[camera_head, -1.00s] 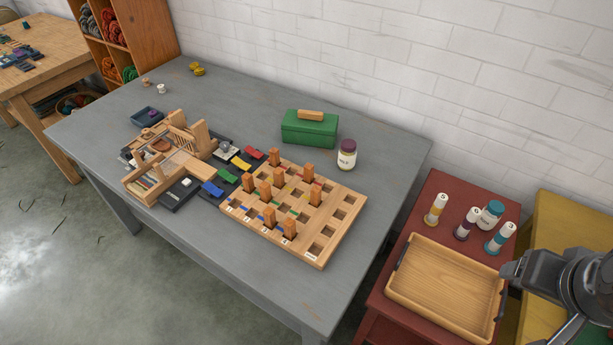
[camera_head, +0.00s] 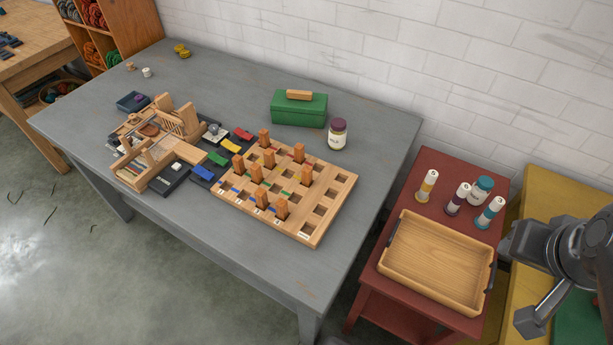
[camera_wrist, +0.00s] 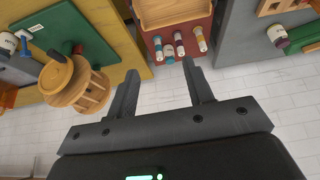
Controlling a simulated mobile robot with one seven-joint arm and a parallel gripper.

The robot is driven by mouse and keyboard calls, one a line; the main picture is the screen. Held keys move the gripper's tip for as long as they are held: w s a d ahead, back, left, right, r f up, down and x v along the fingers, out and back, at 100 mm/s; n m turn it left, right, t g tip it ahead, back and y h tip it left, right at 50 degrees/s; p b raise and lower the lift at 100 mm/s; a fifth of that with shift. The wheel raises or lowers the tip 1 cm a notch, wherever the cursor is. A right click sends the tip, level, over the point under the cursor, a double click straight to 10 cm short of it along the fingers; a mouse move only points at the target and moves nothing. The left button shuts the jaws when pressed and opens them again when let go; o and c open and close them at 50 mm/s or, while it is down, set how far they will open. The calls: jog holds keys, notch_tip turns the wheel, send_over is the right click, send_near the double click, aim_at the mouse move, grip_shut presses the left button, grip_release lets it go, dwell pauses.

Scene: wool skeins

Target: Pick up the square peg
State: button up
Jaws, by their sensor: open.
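Several orange-brown square-section pegs stand upright in a wooden board (camera_head: 328,215) on the grey table. One peg (camera_head: 281,209) stands near the front edge and another peg (camera_head: 264,137) near the back. Which one is meant, I cannot tell. Empty square holes line the board's right side. My gripper (camera_wrist: 160,70) shows in the wrist view with its two fingers apart and nothing between them. It points toward the red side table and is well away from the pegs. In the head view my dark arm is at the right edge, right of the tray.
A wooden tray (camera_head: 438,263) and several capped tubes stand on the red side table (camera_head: 436,167). Behind the board are a green box (camera_head: 299,109) and a jar (camera_head: 337,134). A small wooden loom (camera_head: 160,137) and coloured pieces lie left of it. The grey table's front right is clear.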

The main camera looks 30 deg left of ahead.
jog(key=w+a+f+n+t+h, duration=0.15)
jog(key=w+a+f+n, duration=0.25)
jog(key=w+a+n, duration=0.5)
jog(key=w+a+f+n+h, duration=0.35)
jog(key=w+a+n, duration=0.35)
jog(key=w+n, duration=0.25)
jog(key=n+t+y, duration=0.5)
jog(key=n+t, duration=0.1)
jog(key=n, duration=1.1)
send_over(305, 172)
notch_tip(305, 172, down, 11)
jog(key=shift+w+d+f, duration=0.1)
jog(key=shift+f, duration=0.1)
jog(key=shift+t, duration=0.25)
jog(key=shift+f, duration=2.25)
jog(key=shift+a+f, duration=0.2)
jog(key=shift+f, duration=1)
jog(key=shift+x, duration=1.1)
jog(key=shift+w+f, duration=0.3)
